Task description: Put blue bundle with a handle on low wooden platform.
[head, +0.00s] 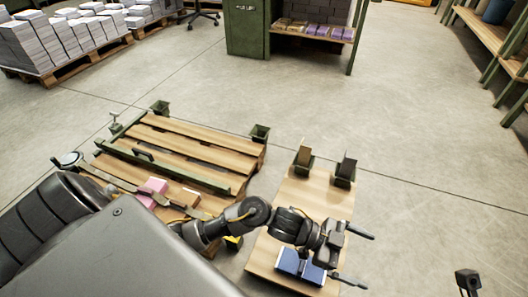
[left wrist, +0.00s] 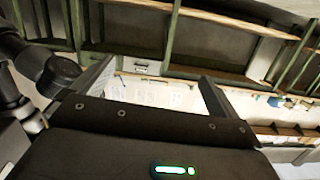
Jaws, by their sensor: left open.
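The blue bundle (head: 288,262) lies on the near end of a low wooden platform (head: 311,203), partly covered by my left wrist and gripper. A dark band or handle seems to cross its middle. My left gripper (head: 357,258) is open just right of the bundle, its two fingers apart and pointing right, with nothing between them. The left wrist view also shows the open fingers (left wrist: 155,85), with only distant floor and shelving beyond and no bundle between them.
A small dark part (head: 467,280) shows lower right.

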